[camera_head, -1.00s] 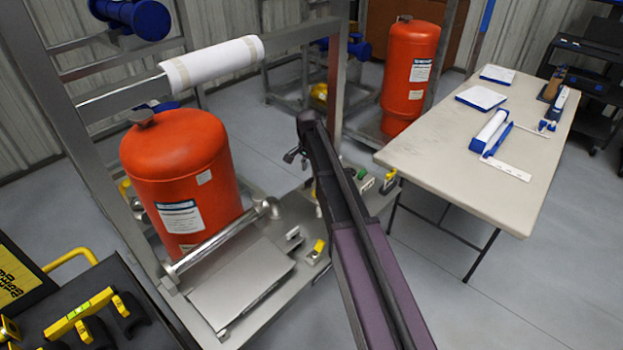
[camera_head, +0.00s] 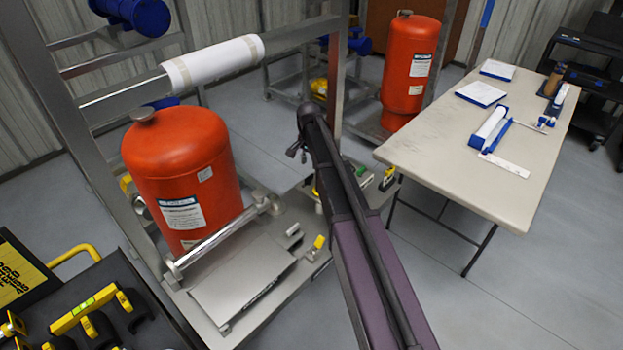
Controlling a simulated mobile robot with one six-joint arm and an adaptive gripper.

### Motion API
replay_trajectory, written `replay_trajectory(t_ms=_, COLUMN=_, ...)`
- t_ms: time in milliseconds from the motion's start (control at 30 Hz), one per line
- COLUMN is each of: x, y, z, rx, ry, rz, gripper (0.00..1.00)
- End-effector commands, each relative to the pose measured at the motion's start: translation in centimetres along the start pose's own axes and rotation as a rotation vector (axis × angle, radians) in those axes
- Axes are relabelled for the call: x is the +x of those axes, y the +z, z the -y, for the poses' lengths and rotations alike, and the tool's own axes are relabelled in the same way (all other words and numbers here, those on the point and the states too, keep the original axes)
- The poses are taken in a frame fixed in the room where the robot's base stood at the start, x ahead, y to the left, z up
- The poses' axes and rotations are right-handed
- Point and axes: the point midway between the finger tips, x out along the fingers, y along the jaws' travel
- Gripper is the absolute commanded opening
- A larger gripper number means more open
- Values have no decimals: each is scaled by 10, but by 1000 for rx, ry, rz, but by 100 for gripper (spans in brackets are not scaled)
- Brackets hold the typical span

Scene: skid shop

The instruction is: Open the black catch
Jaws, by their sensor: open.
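I cannot make out a black catch for certain in the head view. The metal skid frame (camera_head: 75,160) holds a red-orange tank (camera_head: 178,160). My arm reaches up from the bottom of the picture, and my gripper (camera_head: 296,152) shows small and dark at its far end, right of the tank and near the frame's right post. The gripper is open, with nothing visible in it. My arm hides part of the skid base behind it.
A grey flat cover (camera_head: 243,272) lies on the skid's front, beside a yellow-handled valve (camera_head: 318,243). A second red tank (camera_head: 408,70) stands behind. A table (camera_head: 430,165) with papers is at right. Yellow tools (camera_head: 85,310) lie at lower left. Floor at lower right is clear.

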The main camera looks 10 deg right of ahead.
Motion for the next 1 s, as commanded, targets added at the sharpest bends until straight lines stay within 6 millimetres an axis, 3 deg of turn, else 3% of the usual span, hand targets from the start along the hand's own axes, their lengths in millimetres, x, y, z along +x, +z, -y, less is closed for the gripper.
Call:
replay_trajectory(t_ms=600, x=-6, y=0, z=0, rx=-445, ry=0, rz=0, gripper=47)
replay_trajectory(t_ms=1000, x=-6, y=0, z=0, rx=-479, ry=0, rz=0, gripper=47)
